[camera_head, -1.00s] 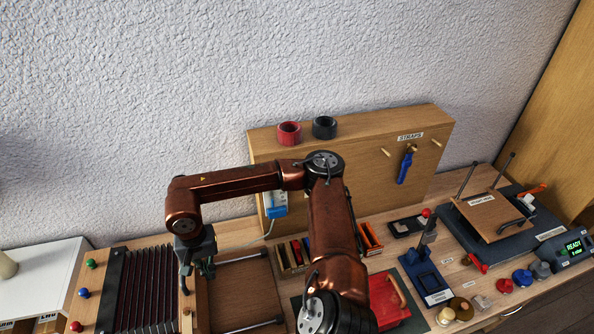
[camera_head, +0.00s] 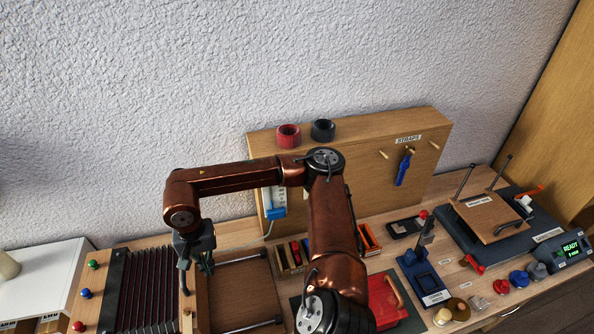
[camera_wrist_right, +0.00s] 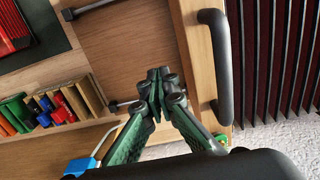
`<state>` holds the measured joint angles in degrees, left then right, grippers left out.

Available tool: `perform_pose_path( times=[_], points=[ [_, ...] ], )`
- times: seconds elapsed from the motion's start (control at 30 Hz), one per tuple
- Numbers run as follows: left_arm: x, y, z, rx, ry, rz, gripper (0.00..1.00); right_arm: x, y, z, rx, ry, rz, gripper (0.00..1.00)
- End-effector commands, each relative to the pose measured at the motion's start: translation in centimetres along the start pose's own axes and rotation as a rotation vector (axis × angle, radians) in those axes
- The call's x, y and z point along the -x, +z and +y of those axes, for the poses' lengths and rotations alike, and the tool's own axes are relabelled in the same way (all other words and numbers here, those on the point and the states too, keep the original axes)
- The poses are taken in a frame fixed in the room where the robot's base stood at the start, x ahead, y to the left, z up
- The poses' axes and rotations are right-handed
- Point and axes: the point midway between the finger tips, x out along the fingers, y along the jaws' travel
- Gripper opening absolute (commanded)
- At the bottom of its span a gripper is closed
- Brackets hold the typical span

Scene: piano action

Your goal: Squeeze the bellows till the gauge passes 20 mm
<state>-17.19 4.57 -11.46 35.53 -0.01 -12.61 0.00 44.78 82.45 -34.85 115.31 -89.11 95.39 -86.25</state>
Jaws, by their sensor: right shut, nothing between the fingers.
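The bellows (camera_head: 148,290) has dark reddish pleats and stands at the lower left of the head view; its pleats also show at the right of the wrist view (camera_wrist_right: 285,60). A wooden board with a black bar handle (camera_wrist_right: 217,65) is at its side. My right gripper (camera_head: 197,268) is above the board side of the bellows, shut and empty. In the wrist view its green fingers (camera_wrist_right: 160,85) meet at the tips, apart from the handle. The gauge (camera_head: 273,205), a white strip with a blue foot, is partly hidden behind my arm; its reading is too small to tell. My left gripper is not in view.
Colored balls (camera_head: 85,293) lie left of the bellows. A wooden panel (camera_head: 350,150) labelled STRAPS stands at the back. A slatted rack (camera_head: 290,255), a red case (camera_head: 385,300) and a blue stand (camera_head: 425,280) are to the right. A small display (camera_head: 570,248) reads READY.

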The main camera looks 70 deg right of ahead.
Motion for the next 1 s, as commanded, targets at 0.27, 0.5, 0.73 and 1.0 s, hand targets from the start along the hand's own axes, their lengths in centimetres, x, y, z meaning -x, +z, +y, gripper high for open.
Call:
perform_pose_path(
  times=[0.27,0.5,0.73,1.0],
  points=[
    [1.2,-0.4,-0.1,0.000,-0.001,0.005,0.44,2.4,0.0,0.0,0.000,-0.001,0.002,0.00],
    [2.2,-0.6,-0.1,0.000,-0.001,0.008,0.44,4.2,0.0,0.0,0.000,0.000,0.001,0.00],
    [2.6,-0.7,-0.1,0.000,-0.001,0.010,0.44,5.1,0.0,0.0,0.000,0.000,0.000,0.00],
    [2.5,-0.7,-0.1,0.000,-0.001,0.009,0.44,5.0,0.0,0.0,0.000,0.001,0.000,0.00]
  ],
)
